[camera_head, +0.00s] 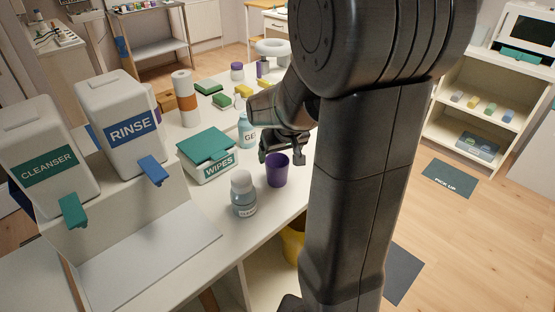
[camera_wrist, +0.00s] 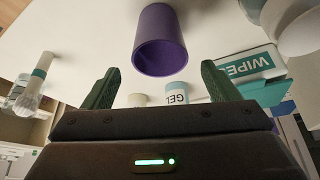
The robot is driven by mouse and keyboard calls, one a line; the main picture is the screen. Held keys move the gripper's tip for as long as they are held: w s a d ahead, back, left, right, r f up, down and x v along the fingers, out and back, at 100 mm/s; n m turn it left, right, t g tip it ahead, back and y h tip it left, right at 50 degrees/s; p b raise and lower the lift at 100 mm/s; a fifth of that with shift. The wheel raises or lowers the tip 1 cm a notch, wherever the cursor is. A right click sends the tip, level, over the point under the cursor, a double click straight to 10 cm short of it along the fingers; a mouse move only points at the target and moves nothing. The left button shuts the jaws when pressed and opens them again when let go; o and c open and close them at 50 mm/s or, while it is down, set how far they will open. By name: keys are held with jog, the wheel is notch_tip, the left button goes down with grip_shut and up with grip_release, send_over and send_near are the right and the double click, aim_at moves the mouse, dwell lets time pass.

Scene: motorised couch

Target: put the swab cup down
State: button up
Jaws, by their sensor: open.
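The purple swab cup (camera_head: 277,172) stands upright on the white counter, close to its right-hand edge, with its dark open mouth up. My gripper (camera_head: 283,153) is open, just behind and above the cup in the head view. In the wrist view the cup (camera_wrist: 160,42) shows beyond the gap between the two spread fingertips of my gripper (camera_wrist: 157,78). Nothing is held between the fingers. Whether a finger touches the cup cannot be told from the head view.
A clear bottle with a white cap (camera_head: 243,195) stands close to the cup's front left. A wipes box (camera_head: 208,153) and a gel bottle (camera_head: 246,132) stand behind. Rinse (camera_head: 122,115) and cleanser (camera_head: 50,160) dispensers are at left. A yellow bin (camera_head: 292,243) sits below the counter edge.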

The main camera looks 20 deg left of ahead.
jog(key=shift+v, duration=2.55)
